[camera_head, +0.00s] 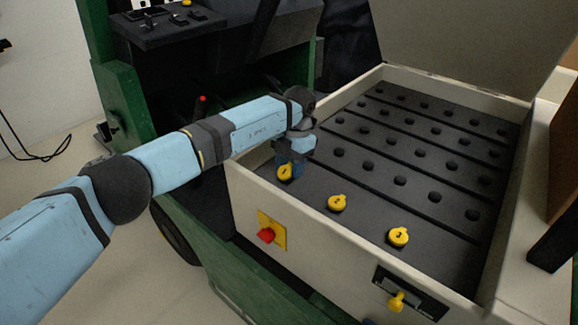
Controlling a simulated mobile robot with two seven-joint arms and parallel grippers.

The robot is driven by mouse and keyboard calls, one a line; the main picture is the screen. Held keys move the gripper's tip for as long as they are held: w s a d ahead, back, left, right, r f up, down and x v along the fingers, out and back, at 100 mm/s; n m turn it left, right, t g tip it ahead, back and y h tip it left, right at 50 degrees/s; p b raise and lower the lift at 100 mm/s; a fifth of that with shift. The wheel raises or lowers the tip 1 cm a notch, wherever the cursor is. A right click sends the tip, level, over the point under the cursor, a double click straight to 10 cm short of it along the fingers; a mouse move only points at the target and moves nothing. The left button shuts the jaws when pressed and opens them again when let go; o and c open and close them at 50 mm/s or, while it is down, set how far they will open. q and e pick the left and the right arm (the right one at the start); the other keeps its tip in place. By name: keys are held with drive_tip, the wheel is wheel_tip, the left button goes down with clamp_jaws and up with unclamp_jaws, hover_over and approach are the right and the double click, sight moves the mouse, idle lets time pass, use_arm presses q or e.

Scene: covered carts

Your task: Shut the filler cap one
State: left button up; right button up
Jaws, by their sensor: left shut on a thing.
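Three yellow filler caps sit in a row along the near edge of the dark battery top. Filler cap one (285,173) is the leftmost, the middle cap (337,203) is to its right, and the right cap (398,237) is nearest to me. My left gripper (290,165) reaches down from the left and is shut on filler cap one. The gripper partly hides this cap, and I cannot tell whether it is seated or tilted. My right gripper is not in view.
The battery lies in a cream box (330,240) with raised walls and an open cover (470,45) behind. A red knob (267,235) and a yellow plug (397,301) stick out of the front wall. A dark control panel (165,27) stands at the back left.

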use_arm(q)
drive_tip(key=shift+f, duration=0.1)
idle(0.5)
drive_tip(key=o, duration=0.9)
drive_tip(key=r, duration=0.4)
drive_tip(key=w+d+r, duration=0.1)
drive_tip(key=r, duration=0.4)
drive_tip(key=w+d+r+p, duration=0.1)
drive_tip(key=r, duration=0.3)
drive_tip(key=shift+w+d+r, duration=0.1)
drive_tip(key=shift+w+r, duration=0.05)
drive_tip(key=shift+r, duration=0.1)
